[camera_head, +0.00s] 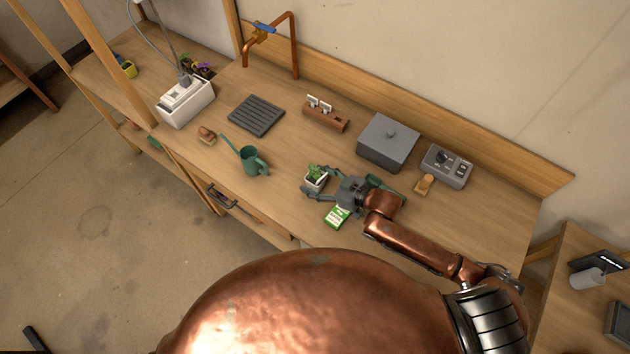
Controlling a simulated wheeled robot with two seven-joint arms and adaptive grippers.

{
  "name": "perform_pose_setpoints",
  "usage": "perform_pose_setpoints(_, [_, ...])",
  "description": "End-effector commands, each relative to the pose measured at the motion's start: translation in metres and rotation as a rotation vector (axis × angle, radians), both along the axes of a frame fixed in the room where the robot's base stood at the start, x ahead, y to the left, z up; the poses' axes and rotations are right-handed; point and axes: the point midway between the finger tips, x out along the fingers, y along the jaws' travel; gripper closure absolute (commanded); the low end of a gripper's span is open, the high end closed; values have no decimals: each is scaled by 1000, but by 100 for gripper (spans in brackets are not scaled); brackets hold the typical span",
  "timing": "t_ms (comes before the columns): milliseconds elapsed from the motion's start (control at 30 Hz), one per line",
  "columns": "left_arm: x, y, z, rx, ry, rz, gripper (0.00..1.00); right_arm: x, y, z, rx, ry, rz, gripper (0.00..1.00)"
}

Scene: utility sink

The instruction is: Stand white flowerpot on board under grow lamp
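The white flowerpot (315,183) with a green plant stands on the wooden bench top near its front edge. My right gripper (318,181) reaches in from the right, its fingers spread on two sides of the pot. It looks open, and I cannot tell whether a finger touches the pot. A white box-like fixture (187,103) at the left, with a grey stem and cord above it, may be the grow lamp. I cannot make out a board under it. A dark slatted board (257,115) lies flat right of the fixture. My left gripper is out of view.
A green watering can (252,161) stands left of the pot, and a green-white packet (337,217) lies in front of my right gripper. A terracotta holder (326,114), grey lidded box (388,142) and control box (447,166) stand behind. A small brown brush-like item (207,135) lies left.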

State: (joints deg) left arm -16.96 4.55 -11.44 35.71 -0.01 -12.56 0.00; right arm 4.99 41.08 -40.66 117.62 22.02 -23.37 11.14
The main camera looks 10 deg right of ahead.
Motion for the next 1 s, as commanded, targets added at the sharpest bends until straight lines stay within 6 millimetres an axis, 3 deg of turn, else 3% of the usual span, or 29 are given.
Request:
perform_pose_setpoints(200, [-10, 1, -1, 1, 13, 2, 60, 0, 0, 0, 0, 0, 1, 56])
perform_pose_setpoints(700, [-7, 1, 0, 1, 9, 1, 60, 0, 0, 1, 1, -2, 0, 90])
perform_pose_setpoints(1000, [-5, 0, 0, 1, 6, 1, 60, 0, 0, 6, 1, -3, 2, 90])
